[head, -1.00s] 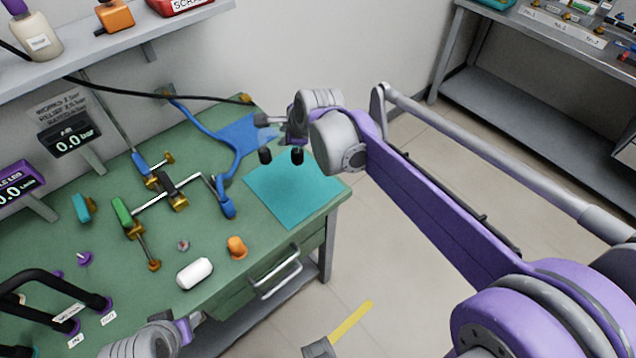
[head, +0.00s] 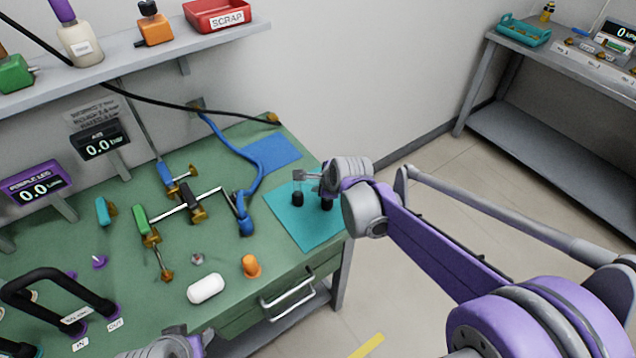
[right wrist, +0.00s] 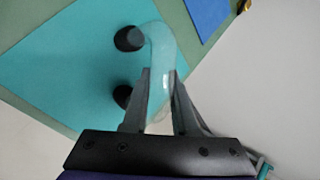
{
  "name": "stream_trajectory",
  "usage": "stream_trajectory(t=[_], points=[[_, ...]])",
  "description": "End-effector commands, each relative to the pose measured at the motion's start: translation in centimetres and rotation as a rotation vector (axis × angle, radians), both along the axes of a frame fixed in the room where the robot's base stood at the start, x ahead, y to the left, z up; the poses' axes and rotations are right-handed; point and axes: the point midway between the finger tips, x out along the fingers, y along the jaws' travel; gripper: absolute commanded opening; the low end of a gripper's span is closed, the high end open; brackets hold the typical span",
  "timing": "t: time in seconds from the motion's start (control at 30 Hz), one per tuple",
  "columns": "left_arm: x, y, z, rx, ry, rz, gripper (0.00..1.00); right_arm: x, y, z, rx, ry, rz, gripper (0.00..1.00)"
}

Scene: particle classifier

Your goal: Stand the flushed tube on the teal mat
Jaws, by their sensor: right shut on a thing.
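The flushed tube is a clear, pale, bent tube (right wrist: 160,50) with two black end caps. In the head view its caps (head: 298,199) point down over the teal mat (head: 288,222). My right gripper (head: 308,176) is shut on the tube; in the right wrist view its two fingers (right wrist: 160,100) close on either side of it. The tube looks roughly upright, with the caps at or just above the mat; I cannot tell if they touch. Part of my left arm shows at the bottom edge, but its fingers cannot be made out.
A blue mat (head: 272,152) lies behind the teal mat. A blue hose (head: 255,175) and the valve piping (head: 190,205) stand to the left. An orange piece (head: 250,266) and a white capsule (head: 205,288) lie near the front edge. The teal mat's near part is clear.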

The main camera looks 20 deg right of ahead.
Motion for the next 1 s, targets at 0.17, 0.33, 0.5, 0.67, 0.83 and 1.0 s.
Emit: stream_trajectory(t=[0.17, 0.33, 0.5, 0.67, 0.83, 1.0], points=[[0.0, 0.0, -0.1, 0.000, 0.000, 0.000, 0.50, 0.0, 0.0, -0.1, 0.000, 0.000, 0.000, 0.00], [0.0, 0.0, -0.2, 0.000, 0.001, 0.000, 0.50, 0.0, 0.0, -0.3, 0.000, 0.000, 0.000, 0.42], [0.0, 0.0, -0.2, 0.000, 0.001, 0.000, 0.50, 0.0, 0.0, -0.3, 0.000, 0.000, 0.000, 0.56], [0.0, 0.0, -0.2, 0.000, 0.001, 0.000, 0.50, 0.0, 0.0, -0.2, 0.000, 0.000, 0.000, 0.56], [0.0, 0.0, 0.2, 0.000, 0.000, 0.000, 0.50, -0.4, -0.1, 0.6, 0.000, 0.000, 0.000, 0.56], [0.1, 0.0, 0.5, 0.000, -0.002, 0.000, 0.50, -2.3, -0.4, 3.0, 0.000, 0.000, 0.000, 0.56]])
